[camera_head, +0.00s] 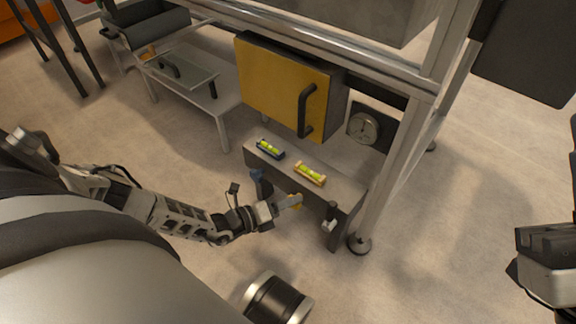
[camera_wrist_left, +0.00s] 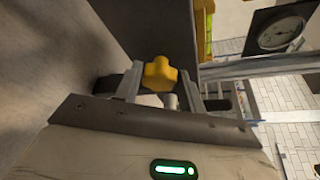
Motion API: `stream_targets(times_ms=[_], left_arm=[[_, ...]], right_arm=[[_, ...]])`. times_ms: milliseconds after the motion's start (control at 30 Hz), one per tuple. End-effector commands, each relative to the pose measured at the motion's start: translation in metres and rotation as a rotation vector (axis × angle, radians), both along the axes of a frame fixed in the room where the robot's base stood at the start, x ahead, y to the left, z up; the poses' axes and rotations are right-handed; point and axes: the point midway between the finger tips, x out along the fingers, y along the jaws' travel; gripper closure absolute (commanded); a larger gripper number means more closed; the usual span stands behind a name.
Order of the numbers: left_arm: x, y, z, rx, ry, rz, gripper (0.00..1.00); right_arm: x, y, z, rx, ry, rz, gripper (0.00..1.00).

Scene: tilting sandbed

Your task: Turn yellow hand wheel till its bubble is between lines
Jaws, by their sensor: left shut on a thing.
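The yellow hand wheel (camera_wrist_left: 160,73) sits between the two fingers of my left gripper (camera_wrist_left: 163,82) in the left wrist view. My left gripper (camera_head: 291,203) is shut on it at the front face of the grey bed, and in the head view it hides most of the wheel. The yellow spirit level (camera_head: 310,173) lies on the bed's top edge, above and right of the gripper. Its green vial shows, but the bubble and lines are too small to read. In the left wrist view only the level's side (camera_wrist_left: 204,38) shows.
A yellow cabinet door (camera_head: 285,84) stands behind. A round gauge (camera_head: 364,127) is beyond.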

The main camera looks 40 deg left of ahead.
Motion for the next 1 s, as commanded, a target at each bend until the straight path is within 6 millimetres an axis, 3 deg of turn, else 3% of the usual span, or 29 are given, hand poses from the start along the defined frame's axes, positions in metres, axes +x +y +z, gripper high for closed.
stream_targets(times_ms=[500,1000], left_arm=[[0.0015,0.0010,-0.0047,-0.463,0.036,0.003,0.83],[0.0013,0.0013,-0.0063,-0.689,0.055,0.003,0.83]], right_arm=[[0.0003,-0.0005,-0.0007,-0.001,0.003,-0.001,1.00],[0.0003,-0.0005,-0.0007,-0.001,0.003,-0.001,1.00]])
